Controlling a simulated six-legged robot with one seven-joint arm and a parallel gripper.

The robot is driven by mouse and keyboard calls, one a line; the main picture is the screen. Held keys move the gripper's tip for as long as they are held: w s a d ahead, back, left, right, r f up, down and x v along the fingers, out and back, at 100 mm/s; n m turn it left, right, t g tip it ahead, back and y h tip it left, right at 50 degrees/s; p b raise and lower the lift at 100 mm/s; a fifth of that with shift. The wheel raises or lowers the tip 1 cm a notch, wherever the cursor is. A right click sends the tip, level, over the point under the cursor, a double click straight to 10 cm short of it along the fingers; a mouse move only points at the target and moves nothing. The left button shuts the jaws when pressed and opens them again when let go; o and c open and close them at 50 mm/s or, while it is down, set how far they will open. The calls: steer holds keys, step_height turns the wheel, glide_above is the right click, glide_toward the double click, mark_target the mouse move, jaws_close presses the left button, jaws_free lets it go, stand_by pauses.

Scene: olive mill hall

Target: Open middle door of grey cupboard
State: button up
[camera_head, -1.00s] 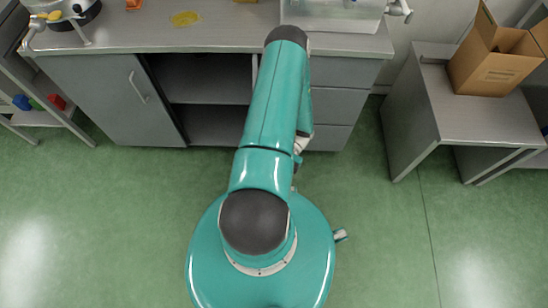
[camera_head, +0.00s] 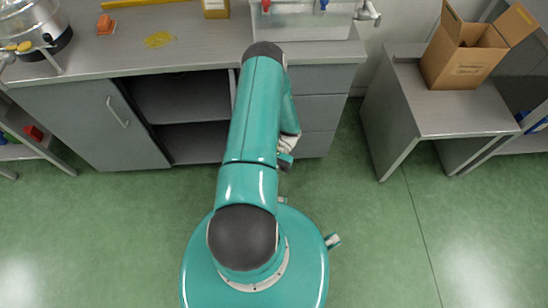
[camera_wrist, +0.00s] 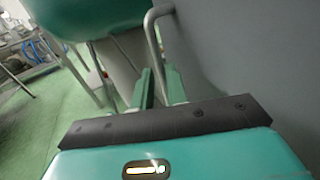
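The grey cupboard (camera_head: 88,122) stands along the wall under a worktop. Its left door is closed, with a bar handle (camera_head: 118,112). The middle compartment (camera_head: 195,140) is open to view, with a shelf inside. The middle door is not clearly seen in the head view; my arm covers the stretch right of the compartment. In the wrist view a curved metal handle (camera_wrist: 151,36) stands off a grey panel (camera_wrist: 240,55). My gripper (camera_wrist: 157,88) has its teal fingers on either side of the handle's lower part. Whether they press on it cannot be told.
Grey drawers (camera_head: 322,112) are right of my arm. A grey side table (camera_head: 445,115) with an open cardboard box (camera_head: 468,60) stands farther right. A clear tub (camera_head: 300,25) is on the worktop. Green floor (camera_head: 110,225) lies free in front.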

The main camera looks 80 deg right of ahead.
steer(key=v, duration=0.9)
steer(key=shift+s, duration=0.15)
